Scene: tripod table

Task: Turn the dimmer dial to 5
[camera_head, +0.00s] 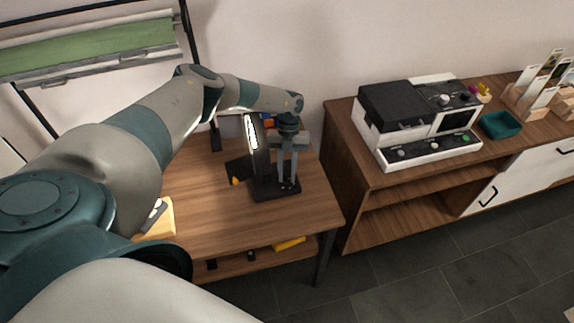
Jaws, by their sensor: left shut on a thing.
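A black lamp (262,165) with a bright lit strip stands upright on the wooden table, on a flat black base (268,193). My left gripper (287,183) points straight down over the right part of this base. Its fingers are close together at the base, shut on what appears to be the dimmer dial. The dial is hidden by the fingers, and no scale or number can be read. My right gripper is not in view.
The wooden table (215,207) has a dark item with an orange part (240,170) left of the lamp and a light wooden piece (160,218) near its left side. A cabinet (350,192) at right bears a black-and-white machine (425,150) and a teal tray (500,125).

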